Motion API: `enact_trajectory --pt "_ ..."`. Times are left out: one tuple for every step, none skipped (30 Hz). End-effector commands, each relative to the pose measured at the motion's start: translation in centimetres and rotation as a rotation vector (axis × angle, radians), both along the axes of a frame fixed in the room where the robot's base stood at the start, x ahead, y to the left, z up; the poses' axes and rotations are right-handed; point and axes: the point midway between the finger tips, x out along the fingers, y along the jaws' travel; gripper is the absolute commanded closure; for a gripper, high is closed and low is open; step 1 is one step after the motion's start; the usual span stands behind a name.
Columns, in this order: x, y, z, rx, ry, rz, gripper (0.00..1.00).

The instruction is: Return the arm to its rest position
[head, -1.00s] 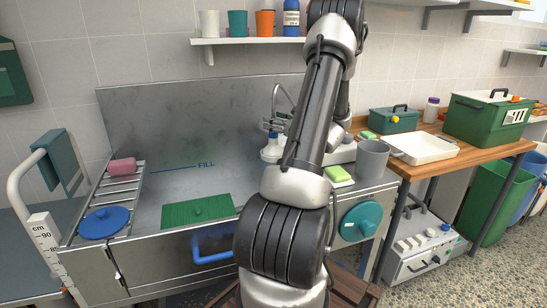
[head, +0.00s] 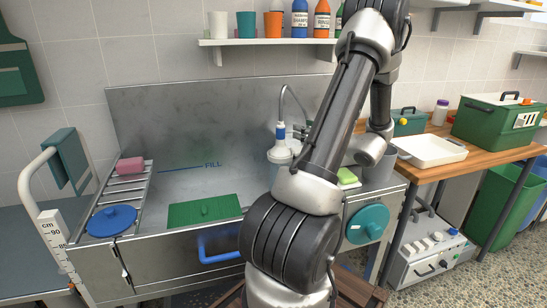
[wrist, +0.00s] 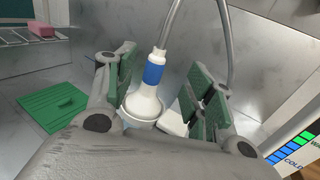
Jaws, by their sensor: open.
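My gripper (wrist: 160,95) shows in the wrist view with its two green-padded fingers spread apart and nothing between the pads. In the head view my arm rises from the bottom centre and bends over at the top. My gripper is hidden there behind the arm. The shower head (head: 281,150) stands left of the arm, its hose looping above it.
A shelf (head: 270,41) with cups and bottles is above. A wooden counter (head: 480,152) at right bears a white tray (head: 428,150) and green boxes.

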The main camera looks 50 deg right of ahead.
Motion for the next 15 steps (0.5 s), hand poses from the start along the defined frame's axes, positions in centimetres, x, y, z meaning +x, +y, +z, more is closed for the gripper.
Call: enact_trajectory --pt "0.0 0.0 0.0 0.000 0.000 0.000 0.46" --pt "0.0 0.0 0.0 0.000 0.000 0.000 0.46" --pt "0.0 0.0 0.0 0.000 0.000 0.000 0.46" --pt "0.0 0.0 0.0 0.000 0.000 0.000 0.46" --pt "0.0 0.0 0.0 0.000 0.000 0.000 0.46" --pt "0.0 0.0 0.0 0.000 0.000 0.000 0.46" --pt "0.0 0.0 0.0 0.000 0.000 0.000 0.46" --pt "0.0 0.0 0.0 -0.001 0.000 0.000 0.46" --pt "0.0 0.0 0.0 -0.010 0.000 0.000 0.46" --pt "0.0 -0.1 -0.1 -0.023 0.006 -0.003 0.46" --pt "0.0 -0.1 -0.5 -0.042 0.022 -0.002 0.46" --pt "-0.3 0.5 -1.3 -0.067 0.055 0.021 0.46" --pt "-0.5 1.1 -2.0 -0.082 0.082 0.042 0.46" --pt "-0.9 1.8 -2.7 -0.093 0.108 0.067 0.46" --pt "-1.4 2.9 -3.9 -0.110 0.147 0.104 0.46"
